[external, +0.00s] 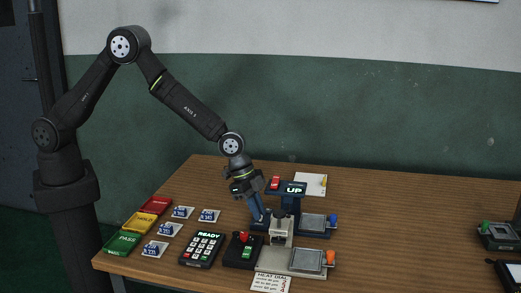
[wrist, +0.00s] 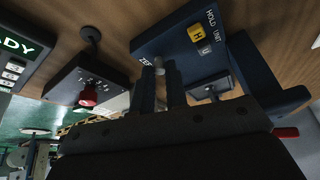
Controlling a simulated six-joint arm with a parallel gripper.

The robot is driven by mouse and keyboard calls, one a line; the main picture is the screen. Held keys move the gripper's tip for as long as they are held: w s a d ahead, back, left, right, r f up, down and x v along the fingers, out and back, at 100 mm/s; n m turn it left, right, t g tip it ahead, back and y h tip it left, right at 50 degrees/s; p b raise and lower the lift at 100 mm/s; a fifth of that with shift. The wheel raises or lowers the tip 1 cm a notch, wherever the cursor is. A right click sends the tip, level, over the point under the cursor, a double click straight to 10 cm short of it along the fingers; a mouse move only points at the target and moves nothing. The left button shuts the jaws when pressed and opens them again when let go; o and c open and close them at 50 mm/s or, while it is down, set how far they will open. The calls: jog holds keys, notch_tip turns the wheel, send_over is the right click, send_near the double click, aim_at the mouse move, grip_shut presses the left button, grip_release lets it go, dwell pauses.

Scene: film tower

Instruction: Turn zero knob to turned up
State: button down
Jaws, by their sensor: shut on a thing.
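The zero knob (wrist: 159,66) is a small pale knob on the blue unit (wrist: 193,46), beside a partly hidden label starting "ZE". My gripper's two dark fingers (wrist: 160,86) are closed around the knob in the wrist view. In the external view my gripper (external: 262,218) reaches down to the blue unit at the middle of the table; the knob is hidden there. I cannot tell the knob's turned angle.
A black box with a red knob (external: 243,251) and a keypad reading "READY" (external: 203,249) stand close by. A beige unit with a grey plate (external: 306,261) is in front. Coloured trays (external: 140,222) and several cards lie at left.

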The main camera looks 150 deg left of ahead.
jog(key=shift+m, duration=0.3)
jog(key=c, duration=1.4)
grip_release()
jog(key=shift+c, duration=0.2)
jog(key=shift+r, duration=0.1)
jog(key=v, duration=1.7)
jog(key=shift+s, duration=0.15)
jog(key=shift+a+r, duration=0.1)
